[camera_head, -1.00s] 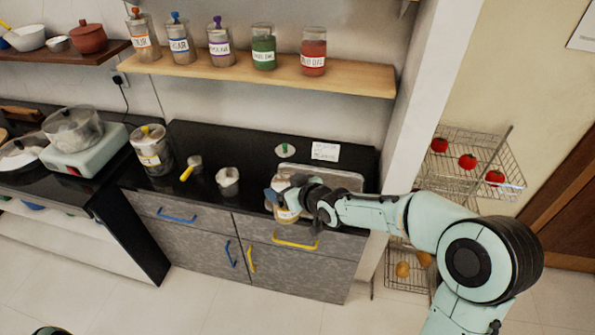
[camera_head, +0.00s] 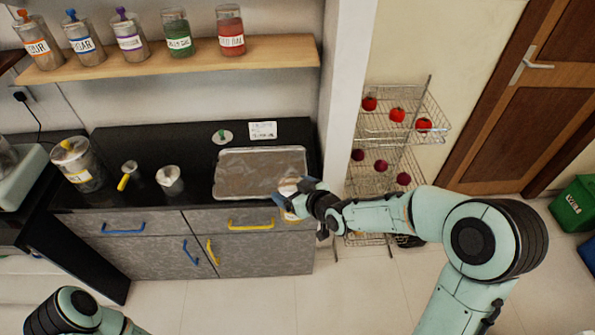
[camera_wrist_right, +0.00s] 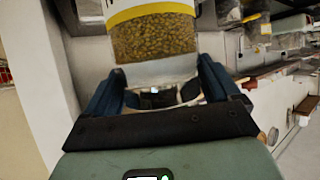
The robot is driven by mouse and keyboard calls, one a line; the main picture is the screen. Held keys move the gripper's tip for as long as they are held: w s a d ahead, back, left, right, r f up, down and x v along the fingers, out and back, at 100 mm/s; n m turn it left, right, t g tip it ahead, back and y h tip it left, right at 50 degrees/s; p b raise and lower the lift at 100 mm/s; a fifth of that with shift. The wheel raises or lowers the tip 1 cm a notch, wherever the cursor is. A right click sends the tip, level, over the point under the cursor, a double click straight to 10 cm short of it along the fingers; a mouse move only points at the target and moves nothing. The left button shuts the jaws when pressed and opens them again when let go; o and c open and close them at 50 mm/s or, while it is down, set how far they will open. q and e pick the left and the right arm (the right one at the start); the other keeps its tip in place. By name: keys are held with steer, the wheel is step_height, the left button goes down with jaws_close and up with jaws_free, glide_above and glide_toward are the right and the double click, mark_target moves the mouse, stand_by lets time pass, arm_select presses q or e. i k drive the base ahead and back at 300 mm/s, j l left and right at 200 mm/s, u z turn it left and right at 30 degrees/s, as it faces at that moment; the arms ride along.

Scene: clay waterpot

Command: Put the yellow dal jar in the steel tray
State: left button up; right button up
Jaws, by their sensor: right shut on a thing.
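The yellow dal jar (camera_head: 288,187) is in my right gripper (camera_head: 296,203), at the front right corner of the steel tray, mostly hidden by the fingers in the head view. In the right wrist view the jar (camera_wrist_right: 153,38) is clear, with a yellow band and yellow-brown dal inside. My right gripper (camera_wrist_right: 158,98) is shut on its near end. The steel tray (camera_head: 255,174) lies on the black counter and looks empty. I cannot tell the jar's height above the counter. My left arm shows at the bottom left, but its gripper is out of view.
Left of the tray stand a steel cup (camera_head: 169,178), a small yellow-handled scoop (camera_head: 127,174) and a large canister (camera_head: 77,165). A white card (camera_head: 262,130) lies behind the tray. A wall edge and wire racks (camera_head: 390,125) are to the right.

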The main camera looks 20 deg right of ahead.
mark_target(281, 171)
steer(key=i+j+z, duration=0.1)
steer(key=z, duration=0.3)
steer(key=i+j+z, duration=0.1)
steer(key=z, duration=0.35)
steer(key=i+j, duration=0.1)
steer(key=j, duration=0.2)
steer(key=i+j, duration=0.1)
steer(key=j, duration=0.25)
steer(key=i+j, duration=0.1)
steer(key=j, duration=0.2)
